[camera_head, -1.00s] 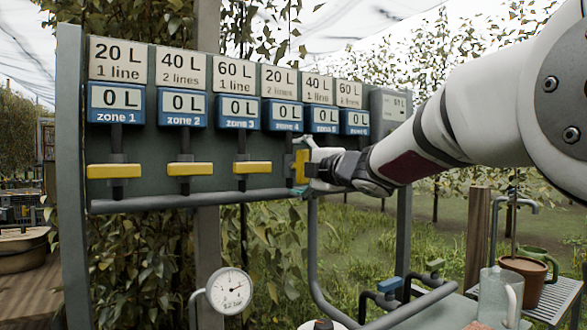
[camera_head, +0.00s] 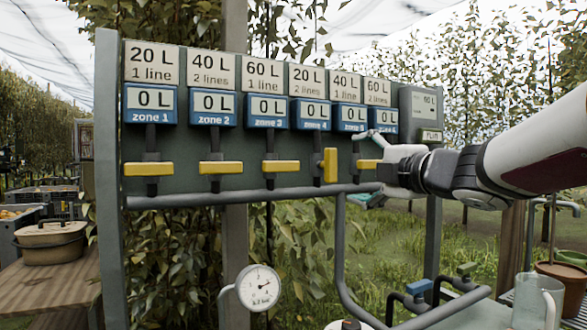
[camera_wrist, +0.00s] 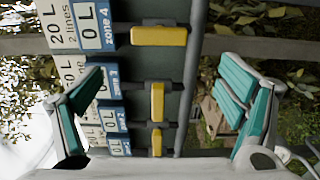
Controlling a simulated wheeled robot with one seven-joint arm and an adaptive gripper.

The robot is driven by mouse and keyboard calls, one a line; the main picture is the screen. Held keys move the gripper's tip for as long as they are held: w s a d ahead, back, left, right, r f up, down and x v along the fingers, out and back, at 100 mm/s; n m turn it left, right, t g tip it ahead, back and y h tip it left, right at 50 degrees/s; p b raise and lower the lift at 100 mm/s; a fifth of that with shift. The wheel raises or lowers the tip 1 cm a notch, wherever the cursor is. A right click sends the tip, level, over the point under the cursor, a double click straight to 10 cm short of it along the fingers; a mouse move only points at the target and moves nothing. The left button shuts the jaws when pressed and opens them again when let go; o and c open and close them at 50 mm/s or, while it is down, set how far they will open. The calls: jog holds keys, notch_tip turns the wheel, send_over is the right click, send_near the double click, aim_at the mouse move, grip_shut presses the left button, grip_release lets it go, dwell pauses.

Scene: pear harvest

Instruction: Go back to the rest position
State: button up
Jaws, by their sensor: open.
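The valve panel (camera_head: 230,187) carries several yellow handles under blue zone displays, all reading 0 L where legible. The zone 4 handle (camera_head: 330,165) stands vertical. The zone 1 (camera_head: 148,169), zone 2 (camera_head: 220,167) and zone 3 (camera_head: 281,167) handles lie level. The zone 5 handle (camera_head: 368,163) also looks level, partly covered by my gripper; the zone 6 handle is hidden. My gripper (camera_head: 362,168) is open and empty, right of the zone 4 handle. In the wrist view, turned sideways, my open gripper (camera_wrist: 160,80) shows teal pads with the zone 4 handle (camera_wrist: 160,36) ahead, apart from both fingers.
A grey pipe runs along the panel's bottom, with a pressure gauge (camera_head: 258,288) below. A glass jug (camera_head: 536,300) and a potted plant (camera_head: 563,285) stand at lower right. A wooden table (camera_head: 50,290) with a lidded pot (camera_head: 52,243) is at left.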

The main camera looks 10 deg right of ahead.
dwell(0.4)
jog(key=s+d+f+m+g+h, duration=0.35)
jog(key=s+f+m+h, duration=0.2)
jog(key=m, duration=0.25)
jog(key=s+d+f+m+g+h, duration=0.2)
jog(key=s+d+f+m+h, duration=0.2)
jog(key=s+f+m, duration=0.3)
jog(key=s+a+f+m+g+y, duration=0.1)
jog(key=s+a+f+m+g, duration=0.2)
jog(key=s+f, duration=0.45)
jog(key=s+a+f+m+g+y, duration=0.15)
jog(key=s+a+f+g, duration=0.25)
jog(key=s, duration=0.7)
jog(key=s+a+f+m+g+y, duration=0.1)
jog(key=s+a+f+m+g, duration=0.2)
jog(key=s+f, duration=0.5)
notch_tip(320, 180, up, 30)
jog(key=s+t+p, duration=0.2)
jog(key=p, duration=2.3)
jog(key=shift+s+f+n+p, duration=0.15)
jog(key=shift+s+n+p, duration=0.05)
jog(key=shift+n+p, duration=0.2)
